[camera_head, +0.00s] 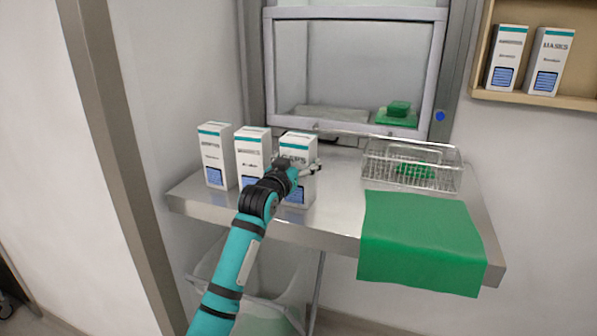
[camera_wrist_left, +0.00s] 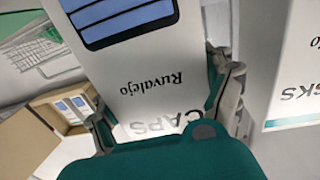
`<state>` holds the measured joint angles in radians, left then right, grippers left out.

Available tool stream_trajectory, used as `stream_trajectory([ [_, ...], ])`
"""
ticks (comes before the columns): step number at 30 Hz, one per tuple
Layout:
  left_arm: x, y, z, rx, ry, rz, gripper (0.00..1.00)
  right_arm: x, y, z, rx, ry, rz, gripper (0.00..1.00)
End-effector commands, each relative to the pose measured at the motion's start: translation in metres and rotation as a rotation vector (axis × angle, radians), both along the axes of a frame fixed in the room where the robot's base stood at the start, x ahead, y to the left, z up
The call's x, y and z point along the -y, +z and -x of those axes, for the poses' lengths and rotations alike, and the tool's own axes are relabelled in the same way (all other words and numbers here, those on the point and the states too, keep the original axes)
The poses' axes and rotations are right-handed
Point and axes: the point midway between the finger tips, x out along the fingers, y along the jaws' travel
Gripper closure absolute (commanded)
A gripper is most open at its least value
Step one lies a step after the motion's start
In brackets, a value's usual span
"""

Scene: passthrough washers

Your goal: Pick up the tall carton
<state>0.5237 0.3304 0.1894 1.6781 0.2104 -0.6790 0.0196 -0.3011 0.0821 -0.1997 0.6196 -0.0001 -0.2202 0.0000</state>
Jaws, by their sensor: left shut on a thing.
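A tall white carton with a teal top band and the word CAPS (camera_head: 298,146) is upright at the right end of a row of three on the steel table (camera_head: 335,222). My left gripper (camera_head: 300,168) is shut on it, with fingers on its two sides. In the left wrist view the carton (camera_wrist_left: 155,72) fills the space between the fingers of my gripper (camera_wrist_left: 170,105). I cannot tell whether its base touches the tabletop. My right gripper is in no view.
Two similar cartons, the middle one (camera_head: 251,150) and the left one (camera_head: 213,155), stand close to the left. A wire basket (camera_head: 411,180) and a green cloth (camera_head: 420,240) lie to the right. A framed hatch (camera_head: 355,14) is behind; a shelf (camera_head: 530,98) holds two cartons.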

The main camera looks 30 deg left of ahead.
Motion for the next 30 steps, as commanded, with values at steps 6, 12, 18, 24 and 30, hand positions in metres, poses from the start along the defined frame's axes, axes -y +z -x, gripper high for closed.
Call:
stream_trajectory([
  [6,0.000,-0.001,0.000,-0.002,0.000,0.001,0.62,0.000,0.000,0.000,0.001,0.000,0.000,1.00],
  [12,0.000,0.000,0.000,0.001,0.000,0.000,0.63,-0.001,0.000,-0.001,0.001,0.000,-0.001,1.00],
  [18,0.000,0.008,0.000,0.004,0.000,-0.001,0.63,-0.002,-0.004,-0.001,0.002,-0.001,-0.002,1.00],
  [24,0.000,0.031,0.000,0.008,0.000,-0.002,0.63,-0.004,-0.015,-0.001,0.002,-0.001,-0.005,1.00],
  [30,0.020,0.036,0.029,0.005,-0.003,-0.002,0.63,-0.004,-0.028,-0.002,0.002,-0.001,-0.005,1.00],
])
